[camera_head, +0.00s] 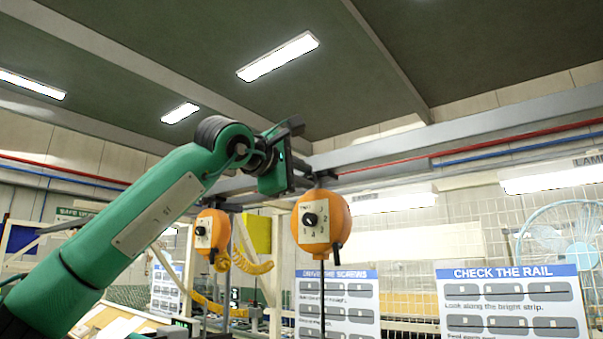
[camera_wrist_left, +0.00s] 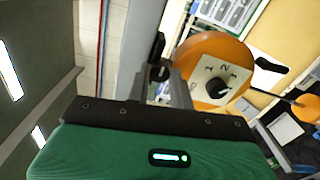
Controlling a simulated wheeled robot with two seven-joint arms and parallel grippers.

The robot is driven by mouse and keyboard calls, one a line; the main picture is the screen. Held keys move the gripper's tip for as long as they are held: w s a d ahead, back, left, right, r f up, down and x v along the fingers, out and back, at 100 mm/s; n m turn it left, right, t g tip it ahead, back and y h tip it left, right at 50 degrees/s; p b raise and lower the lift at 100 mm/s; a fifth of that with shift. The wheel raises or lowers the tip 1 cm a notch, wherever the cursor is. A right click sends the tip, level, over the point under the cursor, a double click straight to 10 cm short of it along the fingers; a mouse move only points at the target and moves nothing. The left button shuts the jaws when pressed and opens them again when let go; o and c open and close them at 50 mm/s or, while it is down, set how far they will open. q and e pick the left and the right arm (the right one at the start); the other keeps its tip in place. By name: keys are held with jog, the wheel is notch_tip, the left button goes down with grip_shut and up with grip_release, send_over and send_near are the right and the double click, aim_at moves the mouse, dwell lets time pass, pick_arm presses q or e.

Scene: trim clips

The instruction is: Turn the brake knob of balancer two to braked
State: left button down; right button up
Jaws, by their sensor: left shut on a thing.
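Two round orange balancers hang from the overhead rail: a nearer one (camera_head: 345,222) at centre right and a farther one (camera_head: 222,217) to its left. Each has a pale numbered plate with a black front knob. I cannot read which is balancer two. The nearer one also shows in the left wrist view (camera_wrist_left: 205,52), its front knob (camera_wrist_left: 217,88) untouched. My left gripper (camera_head: 302,160) is at its upper left, by the hanger. It is shut on a small dark part (camera_wrist_left: 160,73), most likely the brake knob, mostly hidden by the fingers. My right gripper is out of view.
The grey rail (camera_head: 470,130) runs just above the balancers. A dark cable (camera_head: 323,300) hangs below the nearer one. A yellow coiled hose (camera_head: 250,262) hangs between them. Sign boards (camera_head: 510,273) and a fan (camera_head: 560,240) stand behind, at right.

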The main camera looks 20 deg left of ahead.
pick_arm(q)
jog(key=c, duration=1.2)
grip_release()
jog(key=shift+w, duration=0.1)
jog(key=shift+c, duration=0.2)
jog(key=shift+s+a+f, duration=0.1)
jog(key=shift+s, duration=0.3)
jog(key=b+v, duration=0.5)
jog(key=v, duration=0.8)
